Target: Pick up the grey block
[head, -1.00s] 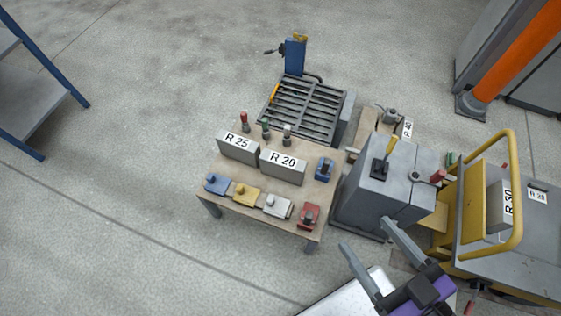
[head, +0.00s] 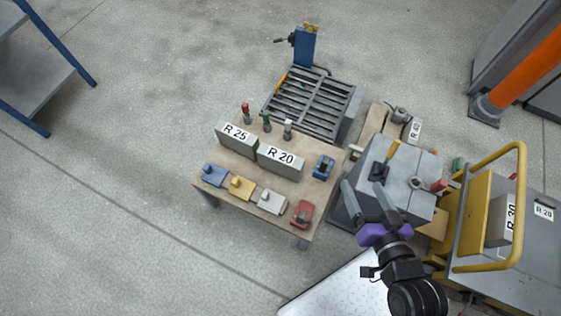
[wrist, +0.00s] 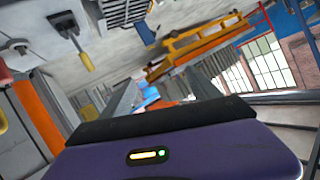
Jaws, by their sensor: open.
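A small light grey block (head: 272,202) with a knob on top sits on the wooden table (head: 225,193), in the front row between a yellow block (head: 241,188) and a red one (head: 303,213). Two larger grey blocks stand behind, labelled R 25 (head: 236,139) and R 20 (head: 281,161). My gripper (head: 363,189) is open, with nothing seen between its fingers. It is right of the table in the head view, in front of the grey machine. In the wrist view my fingers (wrist: 165,88) are apart, and the light grey block cannot be made out there.
A blue block (head: 214,175) ends the front row at left; another blue piece (head: 324,167) sits at the table's right. Several small knobbed pegs stand behind the labelled blocks. The grey machine (head: 399,181) and a yellow-railed cart (head: 462,222) crowd the right.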

